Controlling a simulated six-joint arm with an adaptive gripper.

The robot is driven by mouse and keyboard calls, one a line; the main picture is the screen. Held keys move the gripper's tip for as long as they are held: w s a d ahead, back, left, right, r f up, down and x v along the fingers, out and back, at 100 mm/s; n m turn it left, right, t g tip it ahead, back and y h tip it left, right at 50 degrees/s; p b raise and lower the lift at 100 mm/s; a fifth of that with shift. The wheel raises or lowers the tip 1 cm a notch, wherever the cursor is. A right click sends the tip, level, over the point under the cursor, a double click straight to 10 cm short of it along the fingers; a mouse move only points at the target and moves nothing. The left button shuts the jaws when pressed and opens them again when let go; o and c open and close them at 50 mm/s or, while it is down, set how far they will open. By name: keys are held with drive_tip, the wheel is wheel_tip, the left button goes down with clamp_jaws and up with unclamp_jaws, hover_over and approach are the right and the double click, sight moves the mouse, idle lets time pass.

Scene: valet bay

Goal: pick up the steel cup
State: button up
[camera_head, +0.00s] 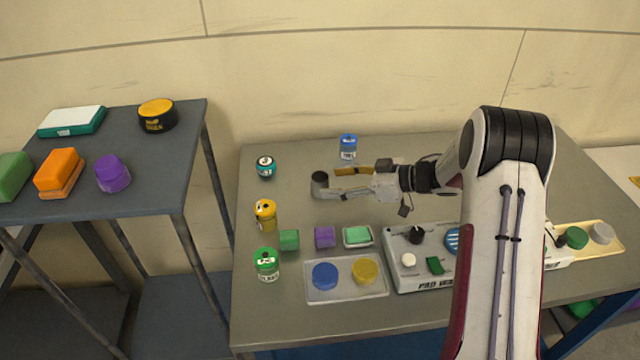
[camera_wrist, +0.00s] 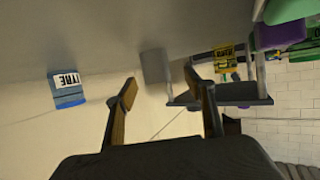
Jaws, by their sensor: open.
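The steel cup (camera_head: 319,184) is a small grey cylinder with a dark open top, standing upright on the grey table. My gripper (camera_head: 333,182) is open, low over the table and pointing left, with its fingertips close to the cup's right side. In the wrist view the picture is upside down, and the cup (camera_wrist: 154,66) appears as a plain grey shape just beyond the gap between the open fingers (camera_wrist: 160,84). Nothing is held. I cannot tell whether a fingertip touches the cup.
A blue tin (camera_head: 348,147) stands behind the gripper. A teal tin (camera_head: 265,167), yellow bottle (camera_head: 265,215) and green tin (camera_head: 266,264) stand along the left edge. A clear tray (camera_head: 345,290) and a control box (camera_head: 410,275) are in front. A side table (camera_head: 150,190) stands left.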

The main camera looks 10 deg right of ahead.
sight(328, 178)
drive_tip(key=shift+w+r+x, duration=0.1)
drive_tip(key=shift+r+x, duration=0.05)
drive_tip(key=shift+x, duration=0.7)
drive_tip(key=shift+w+r+x, duration=0.1)
drive_tip(key=shift+w+x, duration=0.05)
drive_tip(key=shift+x, duration=0.75)
drive_tip(key=shift+w+r+x, duration=0.1)
drive_tip(key=shift+r+x, duration=0.05)
drive_tip(key=shift+x, duration=0.7)
drive_tip(key=c, duration=1.2)
